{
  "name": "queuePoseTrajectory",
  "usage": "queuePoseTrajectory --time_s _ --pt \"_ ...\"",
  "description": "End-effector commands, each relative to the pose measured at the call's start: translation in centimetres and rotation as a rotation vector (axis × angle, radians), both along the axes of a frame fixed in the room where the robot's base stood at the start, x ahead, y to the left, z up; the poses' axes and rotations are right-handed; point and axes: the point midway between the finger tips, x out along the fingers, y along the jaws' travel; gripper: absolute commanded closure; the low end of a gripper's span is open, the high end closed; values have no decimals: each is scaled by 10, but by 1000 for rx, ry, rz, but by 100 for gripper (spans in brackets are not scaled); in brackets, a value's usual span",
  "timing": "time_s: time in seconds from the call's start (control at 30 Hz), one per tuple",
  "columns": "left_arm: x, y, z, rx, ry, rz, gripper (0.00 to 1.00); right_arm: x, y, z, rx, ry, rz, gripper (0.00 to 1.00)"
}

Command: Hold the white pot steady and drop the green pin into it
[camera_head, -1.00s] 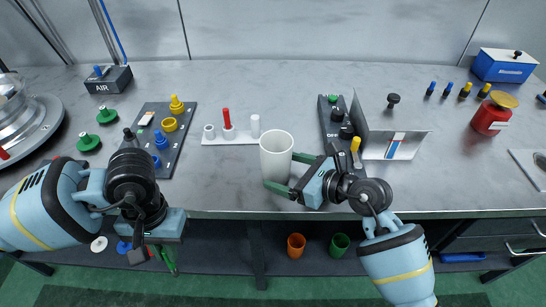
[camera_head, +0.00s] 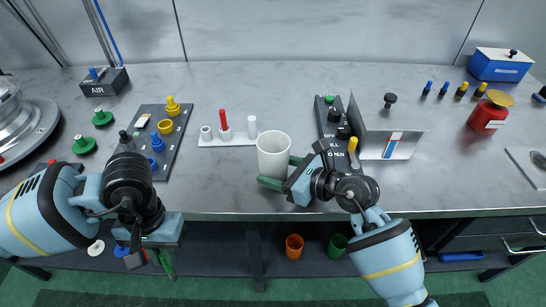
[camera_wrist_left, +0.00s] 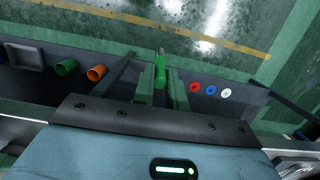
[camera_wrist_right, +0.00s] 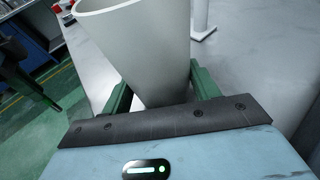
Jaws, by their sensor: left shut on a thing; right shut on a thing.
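The white pot (camera_head: 273,157) stands upright at the front edge of the bench, with its open mouth up. My right gripper (camera_head: 274,182) is shut on the pot, one green finger on each side; the pot fills the space between the fingers in the right wrist view (camera_wrist_right: 140,60). My left gripper (camera_wrist_left: 161,88) points down in front of the bench edge, left of the pot and apart from it. It is shut on the green pin (camera_wrist_left: 161,68), which shows upright between its fingers in the left wrist view. The pot's inside bottom is hidden.
A white rack (camera_head: 228,139) with a red and a white pin stands behind the pot. A dark panel (camera_head: 333,125) and a bent metal plate (camera_head: 390,145) stand to its right. Orange (camera_head: 294,247) and green (camera_head: 334,246) cups sit on the lower shelf.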

Motion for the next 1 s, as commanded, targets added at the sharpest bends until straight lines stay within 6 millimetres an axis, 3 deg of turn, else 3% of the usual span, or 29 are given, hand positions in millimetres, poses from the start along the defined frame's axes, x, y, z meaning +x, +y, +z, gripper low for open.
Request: queuePoseTrajectory --time_s 0.17,0.27,0.6,1.0 --pt "14 -6 11 -2 -5 79 100 0 0 0 -1 1 0 52" --pt "36 -14 28 -4 -8 206 100 0 0 0 -1 1 0 52" --pt "119 -52 115 -6 -5 830 100 0 0 -1 -1 1 0 52" --pt "167 -111 169 -4 -1 1493 100 0 0 -1 -1 2 0 52"
